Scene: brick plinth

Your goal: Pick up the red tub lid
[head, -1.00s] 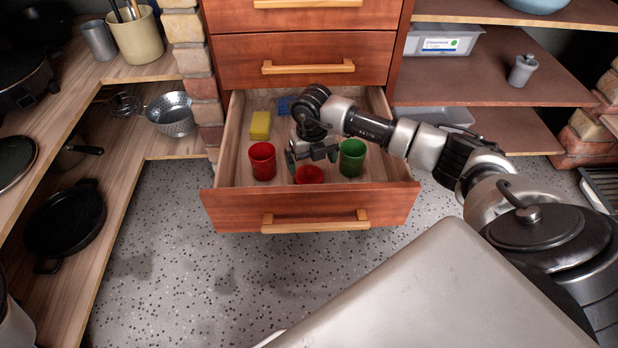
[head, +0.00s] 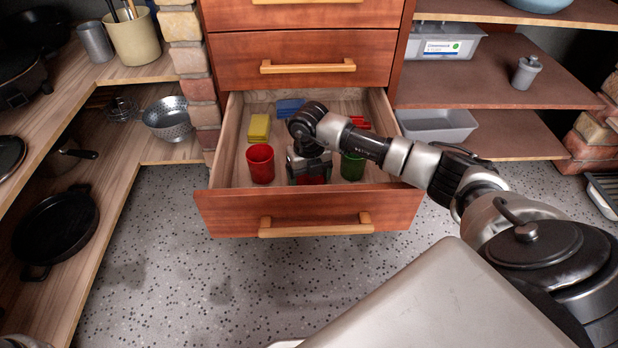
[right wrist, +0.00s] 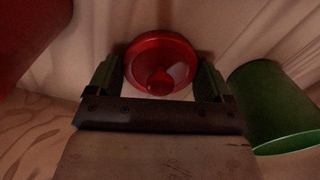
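The red tub lid (right wrist: 160,58) is a round red disc with a small knob, lying in the open drawer (head: 310,212). In the right wrist view it sits between the two fingers of my right gripper (right wrist: 158,80), with a finger on each side. The fingers are apart; whether they touch the lid's rim I cannot tell. In the head view my right gripper (head: 309,172) is low in the drawer and hides most of the lid, with only a bit of red (head: 311,180) showing under it. My left gripper is not in view.
A red cup (head: 260,164) stands left of the gripper and a green cup (head: 352,167) close on its right. A yellow sponge (head: 259,128), blue items (head: 289,107) and a red item (head: 361,123) lie further back. The drawer front rises before the gripper.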

